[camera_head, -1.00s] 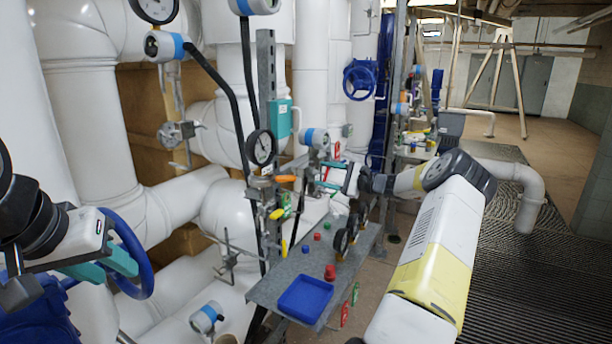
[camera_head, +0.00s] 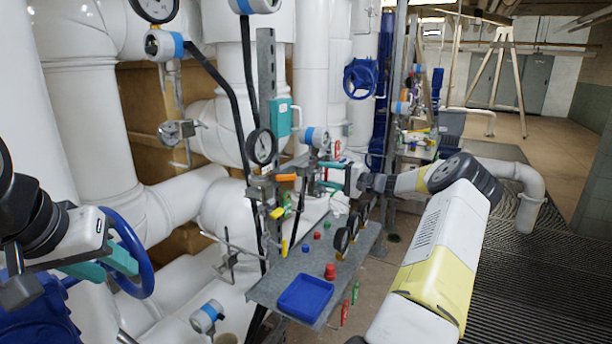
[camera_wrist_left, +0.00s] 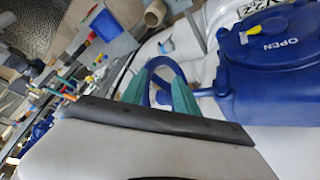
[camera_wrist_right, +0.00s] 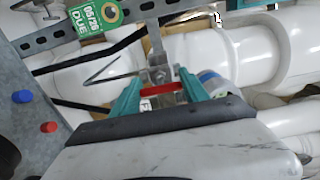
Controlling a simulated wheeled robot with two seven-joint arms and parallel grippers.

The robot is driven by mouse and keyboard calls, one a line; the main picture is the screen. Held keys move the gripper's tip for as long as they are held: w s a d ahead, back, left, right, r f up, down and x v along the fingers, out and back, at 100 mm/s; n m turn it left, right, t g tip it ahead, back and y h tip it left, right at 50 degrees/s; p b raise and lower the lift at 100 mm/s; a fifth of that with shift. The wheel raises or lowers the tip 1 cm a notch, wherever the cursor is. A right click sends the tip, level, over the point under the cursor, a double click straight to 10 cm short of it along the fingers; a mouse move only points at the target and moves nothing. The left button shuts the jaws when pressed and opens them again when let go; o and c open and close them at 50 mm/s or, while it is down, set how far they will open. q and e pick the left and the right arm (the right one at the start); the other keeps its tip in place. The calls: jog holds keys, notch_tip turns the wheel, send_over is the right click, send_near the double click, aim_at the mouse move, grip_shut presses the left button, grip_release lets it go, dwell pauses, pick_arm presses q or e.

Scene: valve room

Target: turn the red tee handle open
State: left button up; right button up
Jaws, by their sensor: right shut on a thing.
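The red tee handle (camera_wrist_right: 160,90) is a short red bar in the right wrist view, on a metal valve stem against the pipework. My right gripper (camera_wrist_right: 158,86) has its teal fingers at the two sides of the bar, shut on it. In the head view my right gripper (camera_head: 335,175) is small and far off behind the metal shelf, and the handle is hard to make out there. My left gripper (camera_head: 112,264) is at the lower left in front of a blue handwheel (camera_head: 145,270).
A metal shelf (camera_head: 265,290) holds a blue tray (camera_head: 305,295), small red, blue and green parts and gauges. A round gauge (camera_head: 262,146) and orange and yellow handles stand close by on the left. White pipes fill the left side. The grating floor at right is clear.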

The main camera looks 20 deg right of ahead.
jog(key=shift+f, duration=0.1)
dwell(0.3)
jog(key=o, duration=1.4)
jog(key=shift+s+d, duration=0.1)
jog(key=shift+d, duration=0.05)
jog(key=v, duration=0.7)
jog(key=shift+s+d, duration=0.15)
jog(key=shift+s, duration=0.1)
jog(key=shift+s, duration=0.1)
